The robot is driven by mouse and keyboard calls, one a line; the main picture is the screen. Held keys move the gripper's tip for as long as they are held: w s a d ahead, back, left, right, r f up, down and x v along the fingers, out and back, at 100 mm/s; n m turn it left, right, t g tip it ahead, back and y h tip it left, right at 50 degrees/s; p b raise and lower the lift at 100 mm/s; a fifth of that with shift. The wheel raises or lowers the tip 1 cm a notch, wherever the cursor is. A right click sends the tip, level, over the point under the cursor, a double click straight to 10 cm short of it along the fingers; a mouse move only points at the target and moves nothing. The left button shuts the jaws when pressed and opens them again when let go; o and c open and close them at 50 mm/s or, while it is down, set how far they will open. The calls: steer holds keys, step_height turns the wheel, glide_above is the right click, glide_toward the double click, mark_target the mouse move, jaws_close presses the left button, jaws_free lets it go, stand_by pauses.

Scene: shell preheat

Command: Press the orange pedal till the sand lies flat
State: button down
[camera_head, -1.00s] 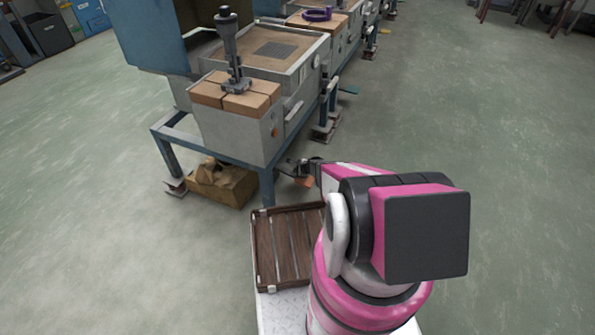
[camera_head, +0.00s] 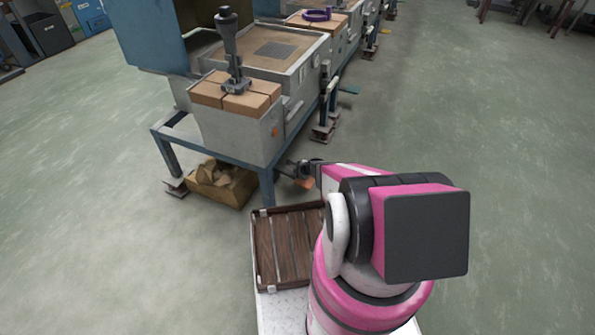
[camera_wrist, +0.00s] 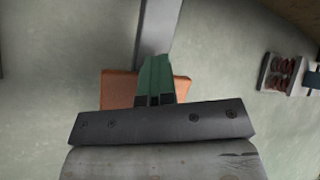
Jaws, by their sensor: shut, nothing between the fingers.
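The orange pedal (camera_wrist: 118,87) lies under my gripper (camera_wrist: 156,62) in the wrist view, showing on both sides of the green fingers. The fingers are shut and empty, and overlap the pedal in the picture; I cannot tell whether they touch it. In the head view, a small part of the orange pedal (camera_head: 306,183) shows beside my arm, low by the near leg of the blue bench. Sand-coloured material (camera_head: 249,50) fills the grey box on the bench, with a dark rectangle on it. Its surface looks mostly level, but fine relief cannot be judged.
A dark handled tool (camera_head: 230,50) stands on tan blocks (camera_head: 207,95) on the bench. A cardboard box (camera_head: 222,192) with crumpled brown contents sits under the bench. A slatted wooden tray (camera_head: 262,250) is beside my arm. The floor to the right is open.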

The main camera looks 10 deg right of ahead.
steer(key=shift+s+d+f, duration=0.1)
steer(key=shift+d+f, duration=0.1)
steer(key=shift+r, duration=1.35)
steer(key=shift+a+r, duration=0.2)
steer(key=shift+r, duration=1.35)
steer(key=shift+r, duration=0.1)
steer(key=shift+w+a+r, duration=0.1)
steer(key=shift+r, duration=1.1)
steer(key=shift+w+r, duration=0.1)
steer(key=shift+r, duration=1.1)
